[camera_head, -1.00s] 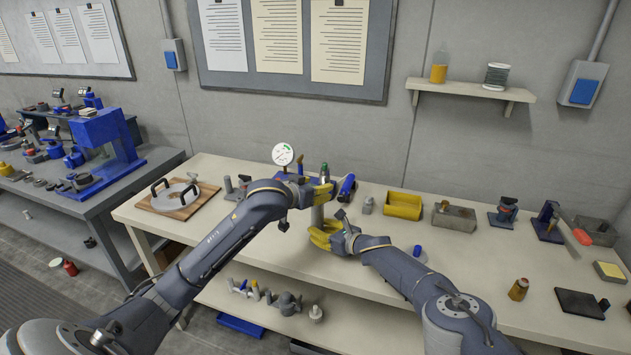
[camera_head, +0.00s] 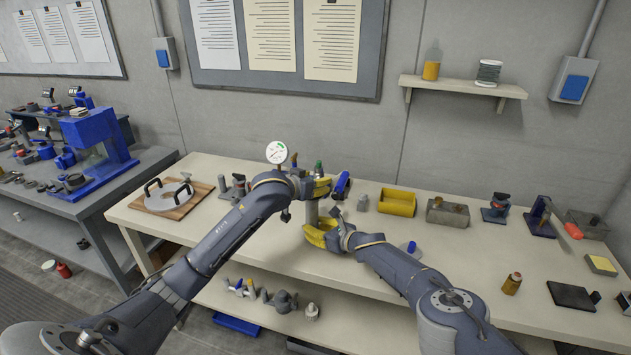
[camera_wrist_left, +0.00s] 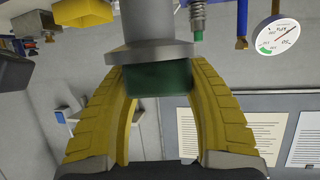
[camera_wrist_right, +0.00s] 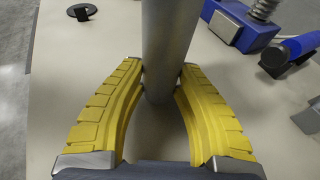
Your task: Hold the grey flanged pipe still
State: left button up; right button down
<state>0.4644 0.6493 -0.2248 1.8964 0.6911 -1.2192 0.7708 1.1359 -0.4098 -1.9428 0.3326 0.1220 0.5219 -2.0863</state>
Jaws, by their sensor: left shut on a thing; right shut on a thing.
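The grey flanged pipe (camera_head: 311,212) stands upright above the bench, between my two grippers. My left gripper (camera_head: 320,187) is shut at its upper end. My right gripper (camera_head: 318,236) is shut on the pipe lower down. The right wrist view shows its yellow fingers on both sides of the smooth grey shaft (camera_wrist_right: 168,45).
A dial gauge (camera_head: 276,152) stands behind my left arm. A blue tool (camera_head: 342,186) lies right of the pipe. A yellow bin (camera_head: 397,202) and a grey bin (camera_head: 447,213) stand farther right. A board with a handled disc (camera_head: 168,196) lies left. The bench front right of centre is fairly clear.

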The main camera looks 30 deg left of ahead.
pick_arm(q)
jog(key=shift+s+d+f, duration=0.1)
jog(key=shift+s+d, duration=0.15)
jog(key=shift+s, duration=0.95)
jog(key=shift+s+d, duration=0.2)
jog(key=shift+s, duration=0.95)
pick_arm(e)
jog(key=shift+f, duration=0.1)
pick_arm(q)
notch_tip(320, 180, up, 8)
pick_arm(e)
jog(key=c, duration=0.9)
grip_release()
jog(key=shift+d, duration=0.15)
